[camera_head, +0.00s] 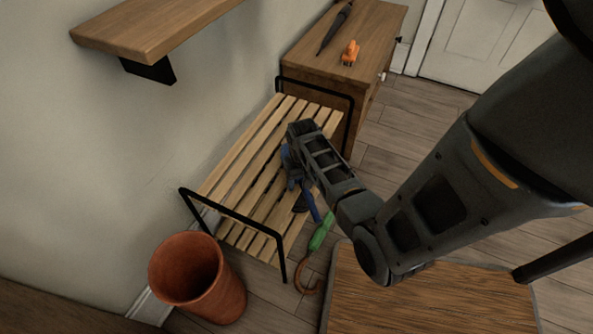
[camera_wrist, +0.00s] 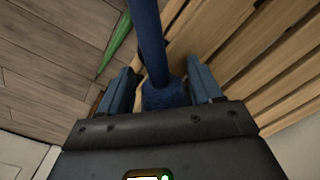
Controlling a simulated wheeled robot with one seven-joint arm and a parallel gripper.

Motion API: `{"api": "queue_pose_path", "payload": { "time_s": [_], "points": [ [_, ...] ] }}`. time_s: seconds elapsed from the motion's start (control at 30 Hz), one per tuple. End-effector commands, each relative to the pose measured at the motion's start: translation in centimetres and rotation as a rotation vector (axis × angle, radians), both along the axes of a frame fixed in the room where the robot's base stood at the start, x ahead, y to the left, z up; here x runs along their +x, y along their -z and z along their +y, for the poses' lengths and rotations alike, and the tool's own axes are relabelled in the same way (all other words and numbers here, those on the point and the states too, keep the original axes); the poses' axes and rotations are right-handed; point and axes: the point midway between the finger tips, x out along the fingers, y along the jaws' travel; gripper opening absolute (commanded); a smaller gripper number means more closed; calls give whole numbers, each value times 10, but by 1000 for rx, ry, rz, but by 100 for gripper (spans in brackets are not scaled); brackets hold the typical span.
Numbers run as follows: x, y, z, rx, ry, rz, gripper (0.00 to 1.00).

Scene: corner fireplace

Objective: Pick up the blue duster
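The blue duster (camera_wrist: 151,45) shows in the wrist view as a long blue shaft with a wider blue part at its near end. It runs between the two blue-grey fingers of my gripper (camera_wrist: 161,78). The fingers stand apart on either side of it, with a visible gap between the shaft and the right fingertip. In the head view the blue duster (camera_head: 311,203) is partly hidden by my arm, and its shaft slants down over the front of the slatted bench (camera_head: 247,170). My gripper (camera_head: 289,165) is low at the bench, its fingers hard to make out there.
A green umbrella-like object with a curved brown handle (camera_head: 305,280) is by the bench front. A terracotta pot (camera_head: 226,297) stands left. A wooden cabinet (camera_head: 370,30) behind bears an orange item (camera_head: 350,53) and a dark folded umbrella (camera_head: 335,30). A wall shelf (camera_head: 140,30) juts out upper left.

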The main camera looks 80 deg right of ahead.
Motion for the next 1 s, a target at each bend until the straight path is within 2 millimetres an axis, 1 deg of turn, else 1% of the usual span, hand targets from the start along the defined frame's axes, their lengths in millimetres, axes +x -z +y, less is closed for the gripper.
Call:
{"api": "queue_pose_path", "payload": {
  "time_s": [0.03, 0.07, 0.4, 0.5, 0.53, 0.57, 0.83, 0.93, 1.0],
  "points": [
    [0, 0, 0, 0, 0, 0, 60],
    [0, 0, 0, 0, 0, 0, 57],
    [0, 0, 0, 0, 0, 0, 24],
    [0, 0, 0, 0, 0, 0, 15],
    [0, 0, 0, 0, 0, 0, 15],
    [0, 0, 0, 0, 0, 0, 10],
    [0, -4, 0, 0, 0, 0, 10],
    [0, -12, 0, -2, 0, -1, 10],
    [0, -21, 0, -1, 0, -1, 10]
  ]
}}
